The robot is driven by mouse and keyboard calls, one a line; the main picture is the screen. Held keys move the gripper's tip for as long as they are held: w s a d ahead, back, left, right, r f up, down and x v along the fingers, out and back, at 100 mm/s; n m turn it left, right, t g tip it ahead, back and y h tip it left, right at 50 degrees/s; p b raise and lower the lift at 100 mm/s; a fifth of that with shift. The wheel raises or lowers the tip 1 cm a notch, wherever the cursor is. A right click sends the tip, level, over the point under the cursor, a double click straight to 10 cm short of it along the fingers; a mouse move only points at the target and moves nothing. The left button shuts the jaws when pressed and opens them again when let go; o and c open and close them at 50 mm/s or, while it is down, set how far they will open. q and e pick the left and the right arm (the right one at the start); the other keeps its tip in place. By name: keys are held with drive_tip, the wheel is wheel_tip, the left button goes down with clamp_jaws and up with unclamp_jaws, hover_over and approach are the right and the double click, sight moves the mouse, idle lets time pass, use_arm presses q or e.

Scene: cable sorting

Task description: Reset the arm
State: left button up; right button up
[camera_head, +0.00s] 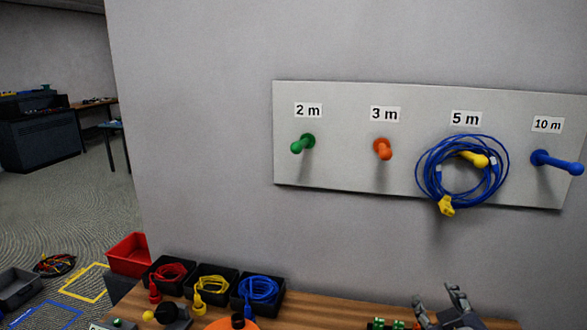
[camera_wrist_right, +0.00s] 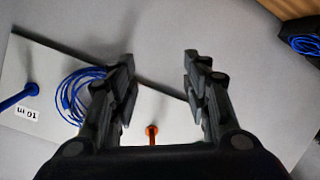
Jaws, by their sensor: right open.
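My right gripper (camera_head: 440,303) is at the bottom right of the head view, low in front of the wall and near the wooden table. Its fingers are apart and empty; the right wrist view (camera_wrist_right: 158,85) also shows the gap between them. A coiled blue cable (camera_head: 424,182) with yellow ends hangs on the yellow 5 m peg (camera_head: 474,159) of the grey wall board (camera_head: 340,150). The coil also shows in the right wrist view (camera_wrist_right: 75,92), left of the fingers. The gripper is apart from the cable and pegs. My left gripper is out of view.
The green (camera_head: 303,144), orange (camera_head: 382,149) and blue (camera_head: 557,162) pegs are bare. Black bins with red (camera_head: 170,272), yellow (camera_head: 213,283) and blue (camera_head: 258,289) cables stand on the wooden table (camera_head: 330,307). A red bin (camera_head: 128,254) is at the left.

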drive_tip(key=s+a+f+m+g+y, duration=0.1)
drive_tip(key=s+a+f+g+y, duration=0.3)
drive_tip(key=s+f, duration=0.9)
drive_tip(key=s+a+f+g+h, duration=0.1)
drive_tip(key=s+a+f+g, duration=0.35)
drive_tip(key=s+f, duration=0.8)
wheel_tip(320, 180, down, 26)
drive_tip(key=s+d+g, duration=0.2)
drive_tip(key=g, duration=0.1)
drive_tip(key=s+d+f+g, duration=0.1)
drive_tip(key=s+d+f, duration=0.1)
drive_tip(key=s+f, duration=1.5)
drive_tip(key=shift+d, duration=0.35)
drive_tip(key=shift+g, duration=0.25)
